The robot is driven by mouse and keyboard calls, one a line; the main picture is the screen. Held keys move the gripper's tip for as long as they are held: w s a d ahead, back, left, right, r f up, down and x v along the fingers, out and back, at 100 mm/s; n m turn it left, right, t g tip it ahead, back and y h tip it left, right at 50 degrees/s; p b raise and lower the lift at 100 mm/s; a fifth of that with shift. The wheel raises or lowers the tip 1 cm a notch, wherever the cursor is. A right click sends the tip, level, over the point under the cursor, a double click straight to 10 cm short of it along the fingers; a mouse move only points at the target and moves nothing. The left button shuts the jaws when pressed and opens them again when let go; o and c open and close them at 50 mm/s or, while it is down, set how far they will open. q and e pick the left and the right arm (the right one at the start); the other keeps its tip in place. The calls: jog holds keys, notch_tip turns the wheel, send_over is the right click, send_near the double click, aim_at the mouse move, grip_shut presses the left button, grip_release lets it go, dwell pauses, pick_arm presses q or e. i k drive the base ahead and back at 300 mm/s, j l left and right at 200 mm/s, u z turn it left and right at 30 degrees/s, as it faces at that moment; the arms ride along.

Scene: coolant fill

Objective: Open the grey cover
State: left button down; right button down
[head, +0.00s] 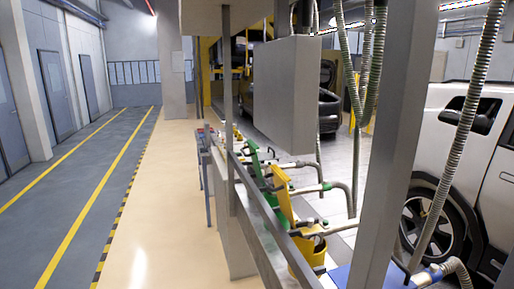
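I cannot make out for certain which part is the grey cover. A yellow raised flap (282,192) and a green raised flap (256,162) stand on a row of hose fittings along a narrow grey bench (240,245). A yellow container (304,264) sits at the near part of the row, and a blue part (340,277) shows at the bottom edge. Neither of my grippers shows in the head view.
A large grey box (288,95) hangs above the row. Grey posts (391,140) and ribbed hoses (462,130) stand in front. A white vehicle (450,170) is at the right. The beige floor (165,190) at left is clear, beside a yellow-lined grey lane (70,205).

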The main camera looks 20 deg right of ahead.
aim_at(268, 156)
jog(key=i+j+u, duration=0.15)
jog(key=i, duration=1.5)
jog(key=i+j, duration=0.15)
jog(key=i, duration=0.5)
jog(key=i+j+z, duration=0.1)
jog(key=i, duration=0.5)
